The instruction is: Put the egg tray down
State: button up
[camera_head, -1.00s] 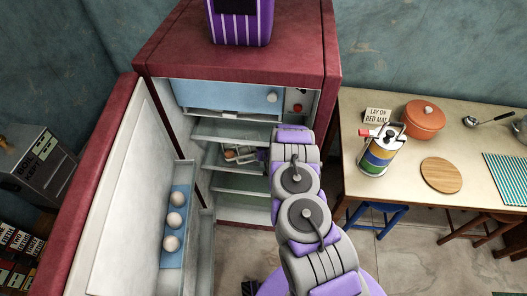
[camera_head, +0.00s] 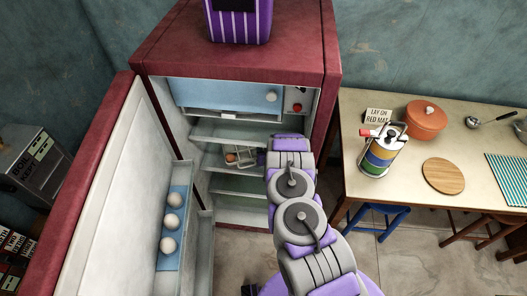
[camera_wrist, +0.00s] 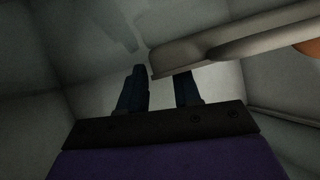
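The egg tray (camera_head: 243,160) is a small pale tray inside the open fridge, at a middle shelf, with a brown egg (camera_head: 231,157) at its left end. In the wrist view the tray (camera_wrist: 235,35) shows as a pale bar crossing the upper right, with a bit of an orange-brown egg (camera_wrist: 312,46) at the edge. My gripper (camera_wrist: 158,75) has its two dark fingers apart. The tray's near end covers the right fingertip and does not lie clearly between the fingers. In the head view my arm hides most of the gripper. Contact with the shelf is unclear.
The fridge (camera_head: 235,50) has shelves above and below the tray and a side wall close to my arm. Its open door (camera_head: 120,170) on the left holds pale eggs in a blue rack (camera_head: 172,225). A table (camera_head: 400,205) with a pot and canister stands right.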

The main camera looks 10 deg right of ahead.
jog(key=shift+s, duration=0.1)
jog(key=p+v, duration=0.4)
jog(key=v, duration=0.7)
jog(key=shift+s+d+r, duration=0.15)
jog(key=shift+s+r, duration=0.1)
jog(key=shift+s, duration=0.05)
